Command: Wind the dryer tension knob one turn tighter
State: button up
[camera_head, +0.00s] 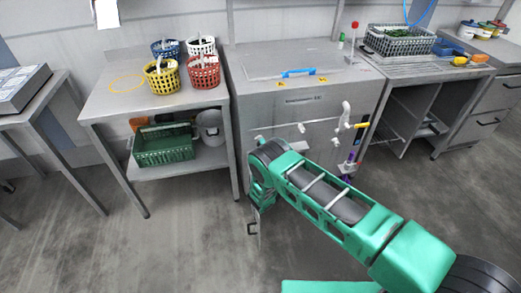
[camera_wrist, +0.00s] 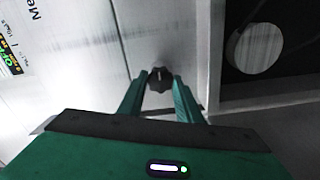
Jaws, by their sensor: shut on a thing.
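The tension knob (camera_wrist: 160,77) is a small dark lobed knob on the grey metal front of the machine. It shows in the wrist view between the tips of my gripper (camera_wrist: 158,90), whose two green fingers are closed in on it from both sides. In the head view the dryer (camera_head: 300,100) is the grey metal cabinet with a blue-handled lid. There my green arm reaches to its lower left front, and the arm hides the knob and my fingertips.
Left of the dryer stands a table (camera_head: 112,103) with several coloured baskets and a green crate (camera_head: 164,151) on its lower shelf. White pipes (camera_head: 343,118) stick out of the dryer's front at right. The floor (camera_head: 90,245) at front left is clear.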

jog(key=shift+s+d+f+m, duration=0.1)
jog(key=shift+f+m, duration=0.05)
jog(key=shift+m, duration=1.7)
jog(key=shift+s+a+f+m, duration=0.1)
jog(key=shift+m, duration=1.8)
jog(key=shift+d+f+m, duration=0.1)
jog(key=shift+f+m, duration=0.05)
jog(key=shift+m, duration=1.7)
jog(key=o, duration=1)
jog(key=shift+o, duration=0.2)
jog(key=shift+w+r, duration=0.1)
jog(key=shift+r, duration=0.05)
